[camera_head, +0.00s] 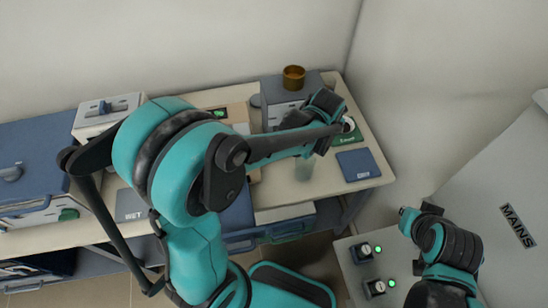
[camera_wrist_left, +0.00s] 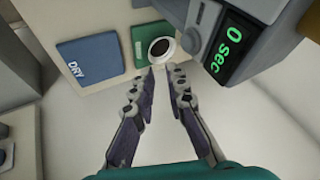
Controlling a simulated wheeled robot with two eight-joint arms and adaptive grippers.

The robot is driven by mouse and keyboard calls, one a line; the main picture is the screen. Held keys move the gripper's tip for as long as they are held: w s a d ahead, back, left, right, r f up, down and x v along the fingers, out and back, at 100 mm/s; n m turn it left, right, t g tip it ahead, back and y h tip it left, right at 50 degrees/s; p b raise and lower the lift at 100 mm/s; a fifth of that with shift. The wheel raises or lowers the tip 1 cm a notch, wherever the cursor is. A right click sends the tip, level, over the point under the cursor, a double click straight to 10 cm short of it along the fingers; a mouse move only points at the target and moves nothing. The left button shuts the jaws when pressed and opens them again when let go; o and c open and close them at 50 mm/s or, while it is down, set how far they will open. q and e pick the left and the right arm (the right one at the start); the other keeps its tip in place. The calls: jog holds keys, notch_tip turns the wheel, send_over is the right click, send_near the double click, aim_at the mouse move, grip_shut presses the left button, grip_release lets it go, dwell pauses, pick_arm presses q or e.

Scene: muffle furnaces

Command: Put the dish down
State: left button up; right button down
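The dish (camera_wrist_left: 161,49) is a small round white vessel with a dark inside; in the left wrist view it is over the green mat (camera_wrist_left: 140,48). In the head view the dish (camera_head: 349,124) is partly hidden by my left gripper (camera_head: 338,121), over the green mat (camera_head: 347,140). In the wrist view the fingertips of my left gripper (camera_wrist_left: 163,71) are at its near edge, with a narrow gap between them. I cannot tell if they grip the rim. My right gripper (camera_head: 407,214) is by a switch panel, its fingers unclear.
A blue DRY mat (camera_head: 358,165) lies beside the green one. A grey device (camera_wrist_left: 215,45) with a "0 sec" display stands close to my left gripper; a brass cup (camera_head: 293,77) sits on top. A MAINS panel (camera_head: 480,225) is at right.

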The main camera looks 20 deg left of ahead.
pick_arm(q)
jog(key=s+a+r+n, duration=0.1)
jog(key=s+a+n, duration=0.2)
jog(key=s, duration=0.5)
jog(key=s+a+r+n, duration=0.2)
jog(key=s+a+n, duration=0.1)
jog(key=s, duration=0.5)
jog(key=s+a+r+n, duration=0.2)
jog(key=s+a, duration=0.2)
jog(key=s, duration=0.5)
jog(key=shift+a+n+y, duration=0.25)
jog(key=shift+n+y, duration=0.05)
jog(key=shift+n, duration=0.1)
jog(key=shift+w, duration=0.1)
